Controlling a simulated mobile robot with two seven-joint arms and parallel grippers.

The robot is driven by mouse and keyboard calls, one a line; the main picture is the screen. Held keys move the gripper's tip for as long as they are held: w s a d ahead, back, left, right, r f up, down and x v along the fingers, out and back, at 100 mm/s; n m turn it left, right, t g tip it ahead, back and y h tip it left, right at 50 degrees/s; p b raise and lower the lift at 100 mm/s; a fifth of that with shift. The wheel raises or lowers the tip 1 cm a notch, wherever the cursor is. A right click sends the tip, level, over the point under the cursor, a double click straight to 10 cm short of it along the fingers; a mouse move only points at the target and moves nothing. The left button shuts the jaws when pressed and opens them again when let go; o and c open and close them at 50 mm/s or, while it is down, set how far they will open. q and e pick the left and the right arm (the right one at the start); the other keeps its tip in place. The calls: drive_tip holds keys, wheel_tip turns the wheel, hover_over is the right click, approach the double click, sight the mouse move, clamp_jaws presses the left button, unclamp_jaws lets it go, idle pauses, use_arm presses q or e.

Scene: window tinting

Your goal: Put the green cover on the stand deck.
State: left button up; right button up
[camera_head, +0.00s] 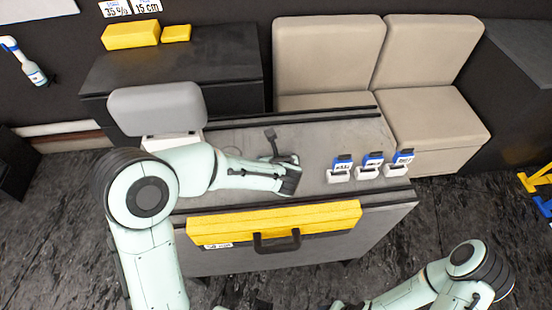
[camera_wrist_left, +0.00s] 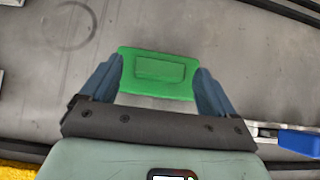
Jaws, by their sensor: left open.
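The green cover (camera_wrist_left: 158,72) shows in the left wrist view, lying between the two blue fingers of my left gripper (camera_wrist_left: 158,88). The fingers are open on either side of it; I cannot tell whether they touch it. In the head view my left gripper (camera_head: 291,178) is low over the grey bench top, and the cover is hidden there. I cannot tell for certain which surface is the stand deck; the grey bench top (camera_head: 235,140) is the broad flat surface in view. My right arm shows at the bottom right, its gripper out of frame.
Several blue-and-white tools, one of them here (camera_head: 340,168), stand in a row right of my left gripper. A dark upright piece (camera_head: 271,138) is just behind it. A grey padded box (camera_head: 158,108) is at the left. A yellow bar (camera_head: 330,218) with a handle runs along the front.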

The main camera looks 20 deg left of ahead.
use_arm(q)
drive_tip(key=v, duration=1.1)
drive_tip(key=shift+p, duration=0.4)
drive_tip(key=shift+s+f, duration=0.1)
drive_tip(key=shift+s, duration=0.05)
